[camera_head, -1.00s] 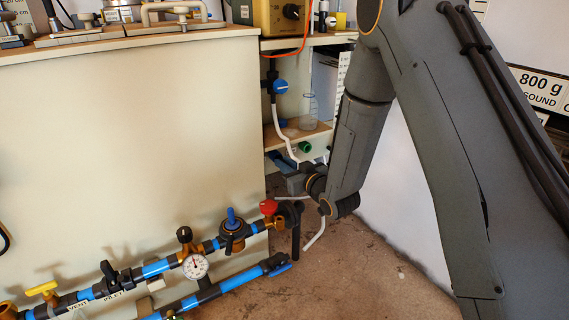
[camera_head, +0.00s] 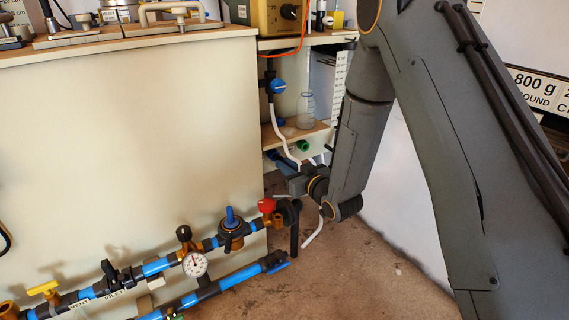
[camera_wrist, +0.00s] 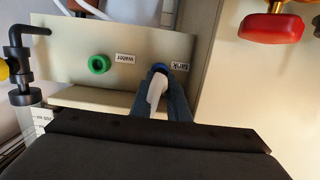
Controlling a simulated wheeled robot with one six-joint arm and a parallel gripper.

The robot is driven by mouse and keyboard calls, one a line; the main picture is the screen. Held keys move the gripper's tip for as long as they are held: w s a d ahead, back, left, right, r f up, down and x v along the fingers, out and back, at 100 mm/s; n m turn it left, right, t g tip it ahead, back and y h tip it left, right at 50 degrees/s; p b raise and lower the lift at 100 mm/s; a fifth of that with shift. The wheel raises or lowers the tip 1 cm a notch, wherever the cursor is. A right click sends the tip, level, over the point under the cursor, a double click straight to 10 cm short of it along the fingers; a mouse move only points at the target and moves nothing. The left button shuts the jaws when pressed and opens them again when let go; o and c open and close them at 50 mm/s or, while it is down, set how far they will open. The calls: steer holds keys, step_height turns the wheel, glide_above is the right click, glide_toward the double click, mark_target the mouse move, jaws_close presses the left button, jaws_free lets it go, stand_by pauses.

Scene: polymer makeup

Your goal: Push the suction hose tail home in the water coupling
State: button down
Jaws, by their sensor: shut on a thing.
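The white hose tail (camera_wrist: 156,91) is between the fingers of my gripper (camera_wrist: 166,88) in the wrist view. My gripper is shut on it. The tail's upper end is at the blue coupling (camera_wrist: 160,68), beside a label that seems to read "tank". I cannot tell if it is inside or just in front. The green coupling (camera_wrist: 99,64), labelled "water" (camera_wrist: 125,58), is to the left with its mouth empty. In the head view my gripper (camera_head: 293,183) is low by the shelf, below the green coupling (camera_head: 303,145). The held tail is not clear there.
A red knob (camera_wrist: 270,28) is at the upper right of the wrist view, and a black bent fitting (camera_wrist: 20,50) at the left. In the head view, blue pipework with a gauge (camera_head: 195,264) is left of my gripper. A white wall is to the right; the floor (camera_head: 350,270) is clear.

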steer(key=shift+f+p+v, duration=0.1)
steer(key=shift+p+v, duration=0.2)
steer(key=shift+v, duration=0.45)
steer(key=shift+f+p+v, duration=0.15)
steer(key=shift+p+v, duration=0.15)
steer(key=shift+v, duration=0.45)
steer(key=shift+d, duration=0.1)
steer(key=w+d+b, duration=0.2)
steer(key=w+d, duration=0.1)
steer(key=d, duration=0.9)
steer(key=shift+w, duration=0.2)
steer(key=shift+r+x, duration=0.25)
steer(key=shift+x, duration=1.15)
steer(key=shift+r+x, duration=0.2)
steer(key=shift+x, duration=1.2)
steer(key=shift+p, duration=0.6)
steer(key=shift+r+x, duration=0.15)
steer(key=shift+x, duration=0.75)
steer(key=shift+r+x, duration=0.15)
steer(key=shift+x, duration=0.8)
steer(key=c, duration=1.6)
jaws_free()
